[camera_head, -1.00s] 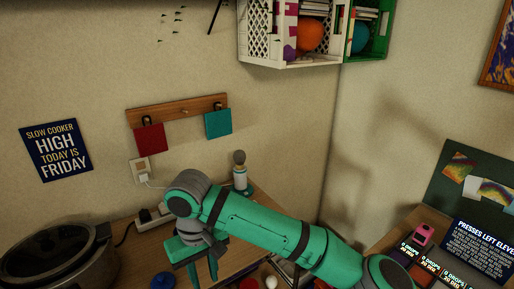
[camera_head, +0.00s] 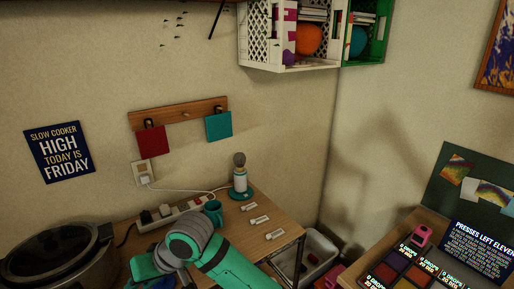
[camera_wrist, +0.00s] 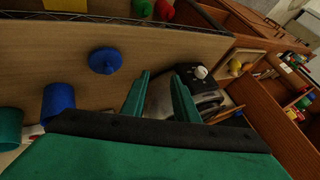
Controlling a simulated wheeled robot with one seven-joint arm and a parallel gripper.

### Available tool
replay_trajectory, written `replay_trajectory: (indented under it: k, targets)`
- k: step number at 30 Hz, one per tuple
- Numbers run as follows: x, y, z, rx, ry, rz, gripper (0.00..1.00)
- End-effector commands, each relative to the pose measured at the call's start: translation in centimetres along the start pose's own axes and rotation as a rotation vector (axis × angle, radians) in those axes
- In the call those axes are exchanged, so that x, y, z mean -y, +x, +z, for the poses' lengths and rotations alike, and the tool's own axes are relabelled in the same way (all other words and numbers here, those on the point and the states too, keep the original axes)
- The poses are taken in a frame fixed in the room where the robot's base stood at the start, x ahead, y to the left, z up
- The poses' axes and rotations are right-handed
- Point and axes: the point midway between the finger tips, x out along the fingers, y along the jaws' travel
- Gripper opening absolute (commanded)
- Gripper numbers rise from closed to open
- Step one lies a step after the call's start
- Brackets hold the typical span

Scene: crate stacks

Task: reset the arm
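My green arm shows at the bottom of the head view, folded low over the table's front part. My gripper (camera_wrist: 160,97) shows in the wrist view with its two green fingers apart and nothing between them. Past the fingertips is a dark box-shaped device with a white knob (camera_wrist: 201,72). In the head view the fingers are hidden or too unclear to make out.
The wooden table (camera_head: 262,217) holds a slow cooker (camera_head: 62,258), a power strip (camera_head: 180,212), a teal mug (camera_head: 213,211) and small white tags. A blue lidded piece (camera_wrist: 105,61) and a blue cup (camera_wrist: 58,101) lie near my gripper. Crates (camera_head: 283,67) hang above.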

Motion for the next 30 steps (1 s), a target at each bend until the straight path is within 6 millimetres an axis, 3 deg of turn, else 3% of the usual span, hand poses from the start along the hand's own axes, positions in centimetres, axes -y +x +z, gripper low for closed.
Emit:
replay_trajectory:
  k: [6,14,22,30]
  targets:
    - [3.2,2.0,-2.6,-0.229,0.041,-0.181,0.27]
    - [4.4,2.5,-4.7,-0.500,0.131,-0.317,0.27]
    - [2.1,2.3,-4.7,-0.768,0.264,-0.353,0.27]
    - [-2.0,2.7,-1.4,-0.990,0.406,-0.283,0.27]
